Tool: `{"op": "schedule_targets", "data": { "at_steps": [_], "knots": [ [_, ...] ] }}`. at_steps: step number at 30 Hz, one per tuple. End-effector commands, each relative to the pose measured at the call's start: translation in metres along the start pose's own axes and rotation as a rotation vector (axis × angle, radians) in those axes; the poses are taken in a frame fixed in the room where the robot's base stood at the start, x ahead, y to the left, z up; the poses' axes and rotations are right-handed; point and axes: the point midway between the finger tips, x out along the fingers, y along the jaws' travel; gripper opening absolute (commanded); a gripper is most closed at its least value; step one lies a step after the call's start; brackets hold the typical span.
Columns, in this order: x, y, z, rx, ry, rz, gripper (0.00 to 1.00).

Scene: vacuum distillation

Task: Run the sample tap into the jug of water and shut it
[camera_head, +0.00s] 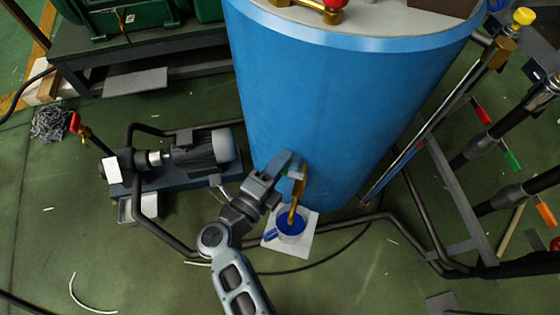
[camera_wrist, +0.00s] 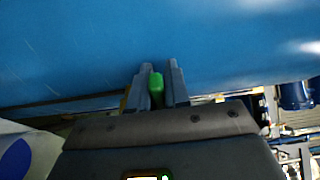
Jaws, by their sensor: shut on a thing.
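The brass sample tap (camera_head: 299,187) sticks out low on the front of the blue tank (camera_head: 320,100). My gripper (camera_head: 289,164) is at the tap, its fingers close to the tank wall. In the wrist view my gripper (camera_wrist: 157,72) is shut on the tap's green handle (camera_wrist: 156,90). A narrow amber-brown length runs from the tap down into the jug's mouth. I cannot tell whether it is spout or stream.
The jug stands on a pale square sheet (camera_head: 303,247) on the green floor. A grey motor pump (camera_head: 200,150) is left of my gripper. Dark pipes (camera_head: 400,228) run low around the tank. A pipe frame with coloured handles (camera_head: 512,160) stands at the right.

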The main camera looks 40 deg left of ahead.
Motion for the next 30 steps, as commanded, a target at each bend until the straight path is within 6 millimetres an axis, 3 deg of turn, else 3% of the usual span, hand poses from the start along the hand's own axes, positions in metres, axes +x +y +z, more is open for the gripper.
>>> {"op": "schedule_targets", "data": {
  "at_steps": [2,3,9,19,30],
  "knots": [
    [0.001,0.000,0.000,0.000,0.000,0.001,0.00],
    [0.001,0.000,0.000,0.000,0.000,0.001,0.19],
    [0.001,0.000,0.000,0.000,0.000,0.001,0.37],
    [-0.007,0.000,0.000,-0.001,-0.003,0.001,0.37],
    [-0.063,-0.001,0.001,0.000,-0.003,0.001,0.37]
  ]
}}
